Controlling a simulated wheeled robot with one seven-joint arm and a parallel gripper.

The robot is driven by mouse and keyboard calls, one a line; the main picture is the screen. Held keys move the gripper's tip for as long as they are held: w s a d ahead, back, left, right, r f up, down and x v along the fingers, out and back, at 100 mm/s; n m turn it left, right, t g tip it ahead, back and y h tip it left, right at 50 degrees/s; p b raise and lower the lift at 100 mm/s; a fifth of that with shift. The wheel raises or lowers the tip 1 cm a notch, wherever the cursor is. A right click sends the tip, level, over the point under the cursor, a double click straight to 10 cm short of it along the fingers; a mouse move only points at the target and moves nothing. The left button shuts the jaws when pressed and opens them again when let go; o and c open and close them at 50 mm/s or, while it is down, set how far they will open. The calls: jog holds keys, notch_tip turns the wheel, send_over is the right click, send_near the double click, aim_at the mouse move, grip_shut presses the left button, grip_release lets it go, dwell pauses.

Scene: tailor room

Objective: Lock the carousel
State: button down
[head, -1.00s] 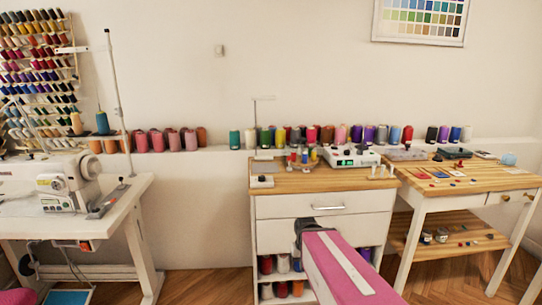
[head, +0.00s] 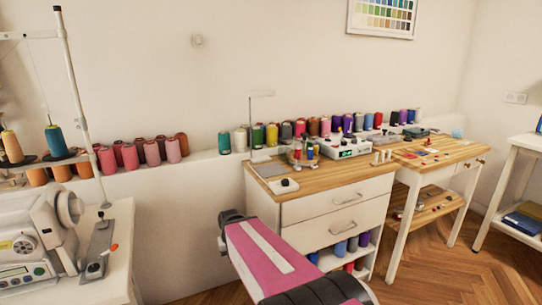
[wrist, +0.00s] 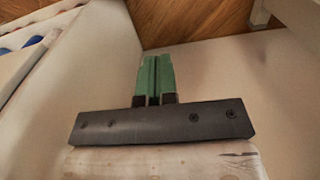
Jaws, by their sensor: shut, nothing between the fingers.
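The carousel (head: 303,154) is a small round stand with several coloured thread spools on it. It sits on the wooden top of the white drawer cabinet (head: 330,205), left of a white control box (head: 344,147). Any lock on it is too small to make out. My gripper (wrist: 153,62) shows in the wrist view with its two green fingers shut together and empty. In the head view my pink arm reaches to the front left of the cabinet, below its top. The fingers are hidden there and apart from the carousel.
A small white box with a dark knob (head: 284,186) lies at the cabinet top's front left corner. A thin thread stand (head: 251,125) rises behind it. A sewing machine (head: 35,245) stands at left. A second wooden table (head: 438,152) stands at right. Floor shows between the tables.

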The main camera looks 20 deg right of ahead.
jog(key=shift+w+a, duration=0.2)
jog(key=shift+a, duration=0.15)
